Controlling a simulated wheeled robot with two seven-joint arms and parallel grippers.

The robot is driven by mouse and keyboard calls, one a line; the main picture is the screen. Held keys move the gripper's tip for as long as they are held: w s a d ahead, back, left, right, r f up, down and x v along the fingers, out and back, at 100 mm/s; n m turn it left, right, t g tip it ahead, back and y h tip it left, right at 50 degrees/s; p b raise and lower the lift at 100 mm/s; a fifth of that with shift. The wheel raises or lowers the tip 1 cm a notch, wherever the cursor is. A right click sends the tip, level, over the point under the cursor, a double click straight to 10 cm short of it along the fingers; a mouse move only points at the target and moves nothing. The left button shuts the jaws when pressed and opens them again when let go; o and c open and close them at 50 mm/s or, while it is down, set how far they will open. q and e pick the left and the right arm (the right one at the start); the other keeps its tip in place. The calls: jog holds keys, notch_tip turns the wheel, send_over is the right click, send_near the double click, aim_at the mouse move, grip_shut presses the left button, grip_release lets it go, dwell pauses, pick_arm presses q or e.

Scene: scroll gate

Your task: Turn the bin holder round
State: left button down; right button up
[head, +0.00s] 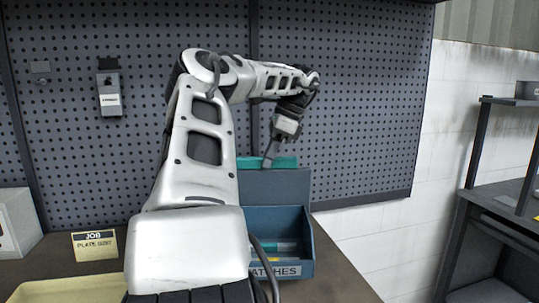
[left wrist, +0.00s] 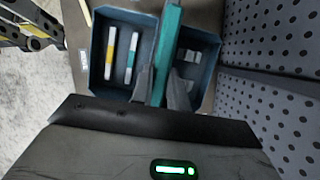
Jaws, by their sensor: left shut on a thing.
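The bin holder shows in the head view as a blue bin (head: 287,221) in front of an upright grey panel with a teal top edge (head: 284,162). Its front label is partly hidden by my left arm and reads "...ATCHES". In the left wrist view a teal bar (left wrist: 170,38) runs between two blue bins. The left bin (left wrist: 98,50) holds two marker-like sticks, and the right bin (left wrist: 210,45) holds small grey blocks. My left gripper (head: 268,161) is shut on the teal bar, with its fingers (left wrist: 161,85) on either side.
A pegboard wall (head: 350,100) stands close behind the holder. A "JOB" card (head: 95,245), a white box (head: 16,222) and a yellowish tray (head: 70,290) are on the left of the bench. Bench top right of the bin is clear. A dark shelf unit (head: 500,215) stands far right.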

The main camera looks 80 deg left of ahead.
pick_arm(q)
jog(key=shift+a+r+n+h+p, duration=0.1)
jog(key=shift+n+h+p, duration=0.2)
jog(key=shift+n, duration=1.1)
jog(key=c, duration=1.4)
grip_release()
jog(key=shift+o, duration=0.2)
